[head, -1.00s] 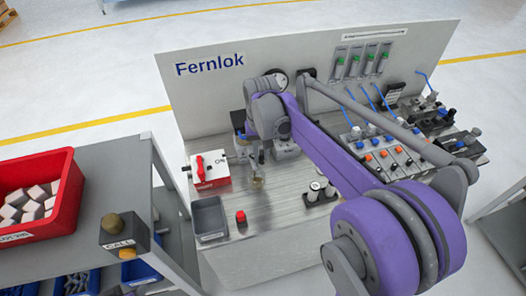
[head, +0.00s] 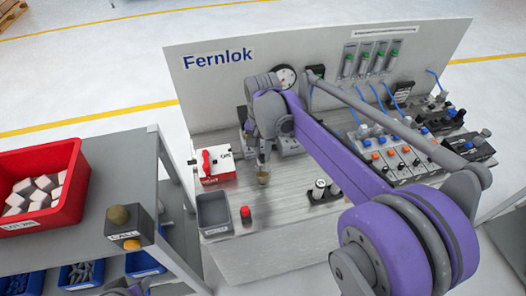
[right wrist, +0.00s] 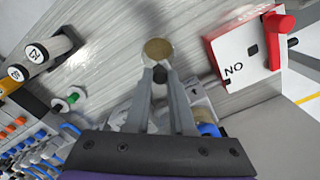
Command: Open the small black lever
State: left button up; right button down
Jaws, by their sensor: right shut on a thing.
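My right gripper (head: 263,166) reaches down over the metal bench. In the right wrist view, its fingertips (right wrist: 160,76) are shut on a small black piece (right wrist: 160,74), apparently the black lever; only its rounded dark end shows between them. A round brass-coloured part (right wrist: 158,49) lies just beyond the fingertips; it also shows under the gripper in the head view (head: 263,179). The fingers hide the rest of the black piece.
A white-and-red box with a red handle (head: 207,160) stands left of the gripper. A grey tray (head: 213,213) and a red knob (head: 245,212) are nearer the front. Two black-and-white knobs (head: 324,190) and a valve bank (head: 390,155) are on the right. The Fernlok panel (head: 217,90) stands behind.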

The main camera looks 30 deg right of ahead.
aim_at(262, 155)
jog(key=c, duration=0.8)
grip_release()
jog(key=shift+o, duration=0.2)
jog(key=shift+r, duration=0.1)
notch_tip(262, 155, up, 11)
jog(key=shift+p, duration=0.3)
